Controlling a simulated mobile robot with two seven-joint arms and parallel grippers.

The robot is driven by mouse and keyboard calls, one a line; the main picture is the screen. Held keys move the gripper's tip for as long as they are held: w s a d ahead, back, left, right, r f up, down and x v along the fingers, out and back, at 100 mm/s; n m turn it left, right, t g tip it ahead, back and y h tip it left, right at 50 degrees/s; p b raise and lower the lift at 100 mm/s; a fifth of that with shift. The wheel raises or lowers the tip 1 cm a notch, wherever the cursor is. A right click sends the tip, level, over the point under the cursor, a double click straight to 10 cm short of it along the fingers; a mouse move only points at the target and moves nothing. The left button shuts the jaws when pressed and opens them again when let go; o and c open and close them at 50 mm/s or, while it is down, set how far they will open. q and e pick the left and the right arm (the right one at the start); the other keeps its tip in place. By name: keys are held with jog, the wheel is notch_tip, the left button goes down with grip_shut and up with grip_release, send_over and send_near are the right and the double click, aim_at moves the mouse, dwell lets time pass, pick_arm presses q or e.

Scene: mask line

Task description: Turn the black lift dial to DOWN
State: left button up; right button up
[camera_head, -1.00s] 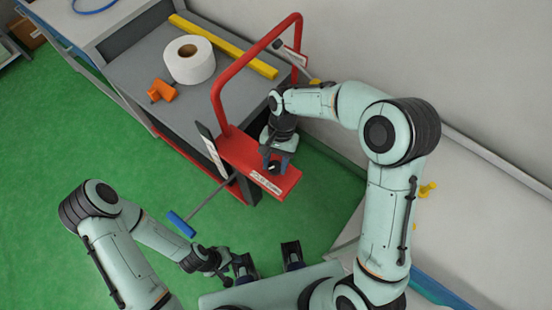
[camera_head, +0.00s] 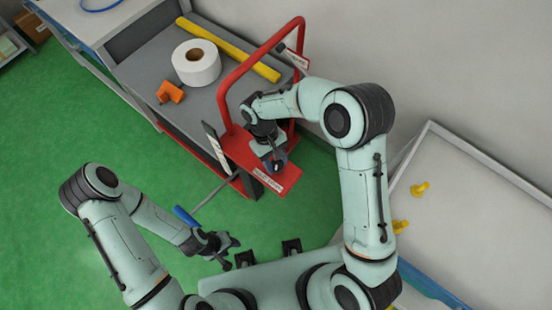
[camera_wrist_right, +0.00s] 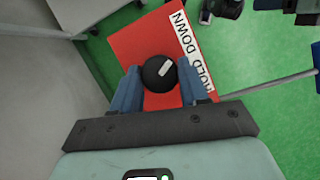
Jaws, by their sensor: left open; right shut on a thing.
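The black lift dial (camera_wrist_right: 159,73) sits on a red panel (camera_wrist_right: 125,47) and has a white pointer mark on its top. A white label (camera_wrist_right: 192,60) on the panel reads "HOLD DOWN"; part of it is hidden by a finger. My right gripper (camera_wrist_right: 160,88) is shut on the dial, with blue fingers on both sides of it. In the head view my right gripper (camera_head: 276,160) is over the red panel (camera_head: 285,178) of the cart and mostly hides the dial. My left gripper (camera_head: 230,252) is open and empty, low over the green floor.
The grey cart (camera_head: 145,72) carries a white roll (camera_head: 196,63), a yellow bar (camera_head: 230,50) and an orange piece (camera_head: 170,92). A red handle frame (camera_head: 233,82) rises beside my right arm. A blue-gripped lever (camera_head: 186,217) sticks out near my left gripper. Green floor is open at left.

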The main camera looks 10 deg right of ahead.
pick_arm(q)
jog(key=shift+w+r, duration=0.15)
jog(key=shift+r, duration=0.05)
pick_arm(e)
jog(key=shift+a+n+t+h, duration=0.1)
jog(key=shift+n+t+h, duration=0.25)
jog(key=shift+n, duration=1.15)
jog(key=o, duration=1.1)
jog(key=shift+c, duration=0.2)
jog(key=shift+r, duration=0.1)
pick_arm(q)
jog(key=shift+w+r+p, duration=0.75)
jog(key=shift+r+p, duration=0.15)
jog(key=shift+r, duration=0.1)
pick_arm(e)
jog(key=v, duration=1.3)
jog(key=shift+a, duration=0.2)
